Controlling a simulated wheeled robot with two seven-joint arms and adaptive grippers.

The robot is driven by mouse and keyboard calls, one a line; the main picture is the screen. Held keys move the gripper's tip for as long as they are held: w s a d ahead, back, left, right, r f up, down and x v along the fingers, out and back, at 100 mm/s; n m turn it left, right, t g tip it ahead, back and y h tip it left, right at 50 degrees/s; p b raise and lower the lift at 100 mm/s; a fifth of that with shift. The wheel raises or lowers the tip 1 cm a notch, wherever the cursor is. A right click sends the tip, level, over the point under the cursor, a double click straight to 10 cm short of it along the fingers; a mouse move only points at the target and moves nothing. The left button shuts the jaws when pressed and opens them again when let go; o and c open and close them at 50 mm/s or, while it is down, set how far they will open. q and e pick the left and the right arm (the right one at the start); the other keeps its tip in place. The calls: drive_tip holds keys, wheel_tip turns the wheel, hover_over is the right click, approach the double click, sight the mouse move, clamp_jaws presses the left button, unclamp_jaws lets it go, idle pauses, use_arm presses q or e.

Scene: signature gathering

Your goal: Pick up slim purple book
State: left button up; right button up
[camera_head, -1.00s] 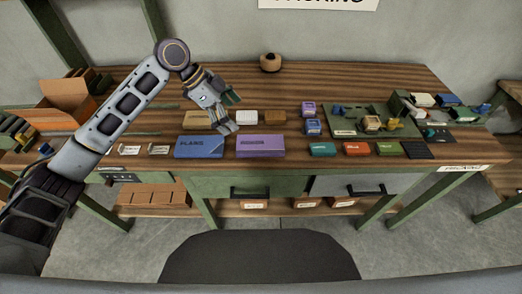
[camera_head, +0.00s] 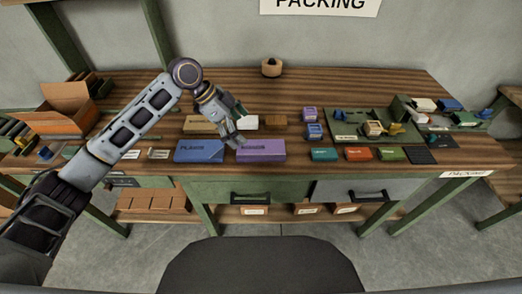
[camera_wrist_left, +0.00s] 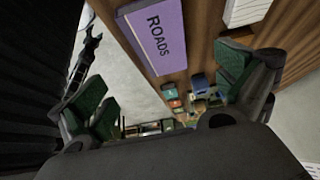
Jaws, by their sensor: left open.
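The slim purple book (camera_head: 262,151) lies flat near the front edge of the wooden table, just right of a blue book (camera_head: 200,151). In the left wrist view the purple book (camera_wrist_left: 157,40) shows the word "ROADS" on its cover. My left gripper (camera_head: 238,125) is above the table at the purple book's left end and hides a little of it. The gap between gripper and book is hard to judge. My right gripper is not in view.
A tan block (camera_head: 200,124), a white block (camera_head: 247,122) and a brown block (camera_head: 275,121) lie behind the books. Teal (camera_head: 323,155), orange (camera_head: 358,154) and green (camera_head: 392,153) small items lie to the right. A green tray (camera_head: 345,138) stands behind them.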

sight(261, 148)
use_arm(q)
drive_tip(key=shift+x, duration=2.55)
drive_tip(key=shift+f, duration=0.1)
drive_tip(key=shift+x, duration=2.5)
drive_tip(key=shift+w+d, duration=0.1)
drive_tip(key=c, duration=1.2)
wheel_tip(261, 148, up, 10)
